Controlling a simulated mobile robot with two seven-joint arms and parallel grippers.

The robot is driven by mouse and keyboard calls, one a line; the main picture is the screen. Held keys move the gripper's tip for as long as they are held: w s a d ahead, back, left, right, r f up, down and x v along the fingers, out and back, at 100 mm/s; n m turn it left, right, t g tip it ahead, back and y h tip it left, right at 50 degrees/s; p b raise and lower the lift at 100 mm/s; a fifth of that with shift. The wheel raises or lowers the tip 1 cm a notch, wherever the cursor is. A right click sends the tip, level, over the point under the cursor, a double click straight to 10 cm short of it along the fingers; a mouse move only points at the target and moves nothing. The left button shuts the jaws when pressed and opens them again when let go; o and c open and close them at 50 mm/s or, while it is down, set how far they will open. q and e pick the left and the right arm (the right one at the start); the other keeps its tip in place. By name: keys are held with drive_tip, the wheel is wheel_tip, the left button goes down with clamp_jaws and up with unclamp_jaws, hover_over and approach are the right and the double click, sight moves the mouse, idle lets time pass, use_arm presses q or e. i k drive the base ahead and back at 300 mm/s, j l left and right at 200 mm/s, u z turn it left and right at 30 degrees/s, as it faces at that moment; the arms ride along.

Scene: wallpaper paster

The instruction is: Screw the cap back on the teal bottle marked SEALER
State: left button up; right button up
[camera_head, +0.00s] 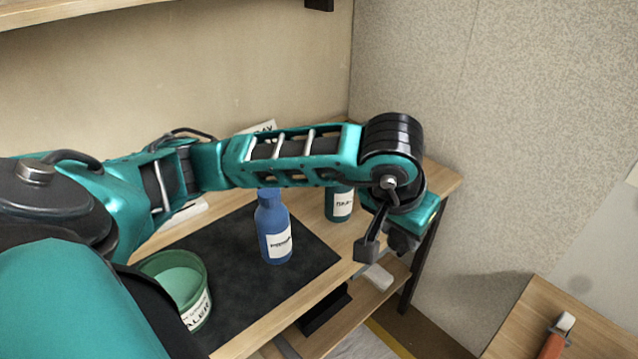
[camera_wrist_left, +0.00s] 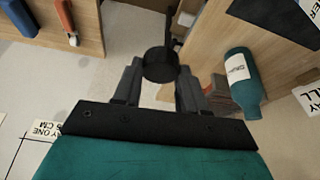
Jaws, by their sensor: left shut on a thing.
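The teal bottle (camera_head: 339,204) stands at the back right of the table, its top hidden behind my left arm in the head view. My right gripper is not in view.
A blue bottle (camera_head: 273,232) stands on the dark mat (camera_head: 232,283), left of the teal bottle. A green tub (camera_head: 196,314) stands at the mat's left. A lower shelf (camera_head: 384,291) lies beneath. Another wooden table (camera_head: 603,347) with an orange-handled tool (camera_head: 553,344) is at lower right.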

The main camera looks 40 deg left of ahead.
sight(338, 199)
drive_tip(key=k, duration=0.2)
drive_tip(key=u, duration=1.65)
drive_tip(key=l, duration=0.55)
drive_tip(key=k+l, duration=0.15)
drive_tip(key=l, duration=0.4)
